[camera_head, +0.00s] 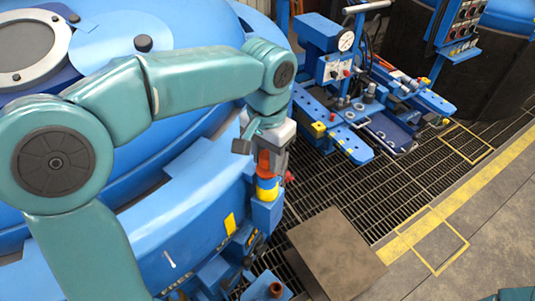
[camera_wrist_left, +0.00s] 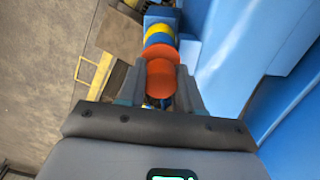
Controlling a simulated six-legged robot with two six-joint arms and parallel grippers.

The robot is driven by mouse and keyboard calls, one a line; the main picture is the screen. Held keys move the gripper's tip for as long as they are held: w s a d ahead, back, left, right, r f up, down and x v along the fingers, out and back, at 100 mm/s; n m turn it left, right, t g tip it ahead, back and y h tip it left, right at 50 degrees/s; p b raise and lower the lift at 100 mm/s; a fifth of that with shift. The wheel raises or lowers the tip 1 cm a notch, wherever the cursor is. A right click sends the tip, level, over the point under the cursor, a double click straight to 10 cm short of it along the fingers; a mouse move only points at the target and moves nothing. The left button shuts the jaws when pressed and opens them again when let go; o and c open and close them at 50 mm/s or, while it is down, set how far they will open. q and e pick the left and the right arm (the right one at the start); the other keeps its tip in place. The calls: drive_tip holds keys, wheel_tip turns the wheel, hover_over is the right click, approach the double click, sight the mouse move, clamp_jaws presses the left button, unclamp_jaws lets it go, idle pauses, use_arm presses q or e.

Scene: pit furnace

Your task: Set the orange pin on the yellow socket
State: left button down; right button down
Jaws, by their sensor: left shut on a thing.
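My left gripper (camera_head: 262,150) is shut on the orange pin (camera_head: 263,162), on the near side of the large blue furnace body. The pin also shows in the left wrist view (camera_wrist_left: 160,77), held between the two fingers. The yellow socket (camera_head: 267,188) sits on a blue block just below the pin in the head view. In the left wrist view the yellow socket (camera_wrist_left: 158,31) shows beyond the pin, with a blue band close by. The pin is nearly in line with the socket. I cannot tell whether they touch. My right gripper is not in view.
The blue furnace body (camera_head: 185,205) curves close beside the gripper. A brown box (camera_head: 335,252) stands to the right on the dark floor grating (camera_head: 385,200). A blue machine with a gauge (camera_head: 346,41) stands further back. A yellow line (camera_head: 450,205) marks the floor at right.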

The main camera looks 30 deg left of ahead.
use_arm(q)
drive_tip(key=shift+f+b, duration=0.35)
drive_tip(key=shift+f, duration=0.1)
drive_tip(key=c, duration=1)
unclamp_jaws()
drive_tip(key=shift+c, duration=0.2)
wheel_tip(320, 180, up, 9)
drive_tip(key=p, duration=0.7)
drive_tip(key=shift+s+f+p, duration=0.1)
drive_tip(key=shift+f+p, duration=0.1)
drive_tip(key=shift+p, duration=0.1)
drive_tip(key=shift+r, duration=1.2)
